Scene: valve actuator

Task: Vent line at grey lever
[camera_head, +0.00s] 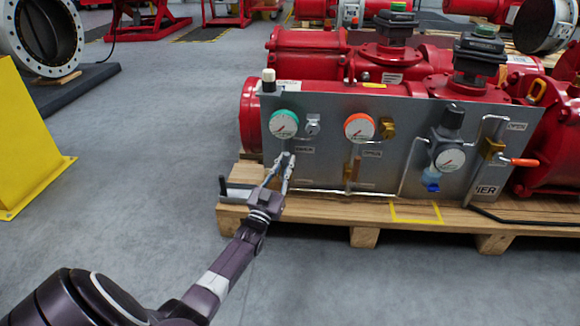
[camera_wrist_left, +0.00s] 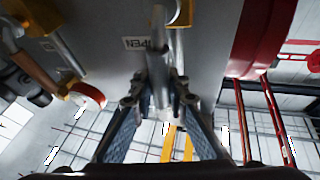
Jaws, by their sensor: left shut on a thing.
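The grey lever (camera_wrist_left: 158,60) hangs down the panel at its left part, below the green-rimmed gauge (camera_head: 284,124). My left gripper (camera_head: 280,166) reaches up to it from below. In the left wrist view my left gripper (camera_wrist_left: 160,92) has its fingertips closed around the lower part of the lever, which points down between them. A small label reading OPEN (camera_wrist_left: 147,43) sits beside the lever. My right gripper is not in view.
The grey panel (camera_head: 385,130) also carries an orange-rimmed gauge (camera_head: 359,127), a regulator with a gauge (camera_head: 449,159) and an orange-handled lever (camera_head: 525,162). It stands before red actuators on a wooden pallet (camera_head: 365,236). Open floor lies at the front left.

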